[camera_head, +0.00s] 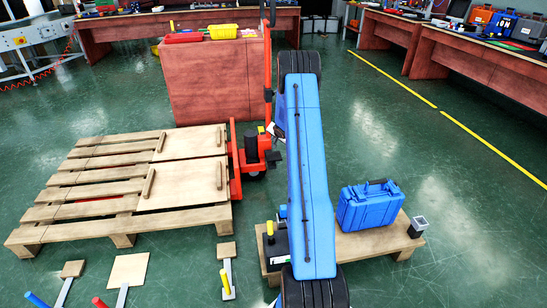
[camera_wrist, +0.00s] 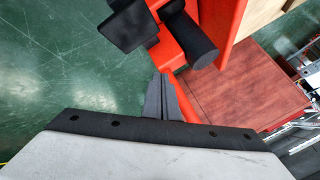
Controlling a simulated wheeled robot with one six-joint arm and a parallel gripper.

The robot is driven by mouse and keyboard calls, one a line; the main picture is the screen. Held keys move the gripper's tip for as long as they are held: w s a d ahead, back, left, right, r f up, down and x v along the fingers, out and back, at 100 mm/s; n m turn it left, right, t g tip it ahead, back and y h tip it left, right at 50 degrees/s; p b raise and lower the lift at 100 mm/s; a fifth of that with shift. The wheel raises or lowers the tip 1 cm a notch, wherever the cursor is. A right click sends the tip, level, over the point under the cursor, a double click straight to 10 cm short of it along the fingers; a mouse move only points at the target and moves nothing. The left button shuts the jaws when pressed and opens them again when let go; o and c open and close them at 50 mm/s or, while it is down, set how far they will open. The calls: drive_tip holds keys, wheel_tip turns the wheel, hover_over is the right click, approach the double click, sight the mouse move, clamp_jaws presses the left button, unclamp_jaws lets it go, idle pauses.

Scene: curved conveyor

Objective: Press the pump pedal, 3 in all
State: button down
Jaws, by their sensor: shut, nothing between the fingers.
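The pump pedal is a black flat pad (camera_head: 274,156) on the right side of the red pallet jack (camera_head: 252,150). In the wrist view the black pedal (camera_wrist: 126,27) is at the upper left, beside a black cylinder (camera_wrist: 189,40) on the red body. My gripper (camera_wrist: 160,82) is shut and empty, its fingertips below the pedal in the picture. A visible gap separates the fingertips from the pedal there; the depth between them I cannot tell. In the head view my blue arm hides most of my gripper.
A wooden pallet (camera_head: 80,190) with two wooden panels lies left of the jack. A red cabinet (camera_head: 212,85) stands behind it. A low wooden bench (camera_head: 372,243) with a blue case (camera_head: 370,207) is at right. Green floor is free farther right.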

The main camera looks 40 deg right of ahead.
sight(274, 156)
drive_tip(key=shift+f, duration=4.45)
drive_tip(key=shift+f, duration=1.95)
idle(0.8)
drive_tip(key=shift+r, duration=1.95)
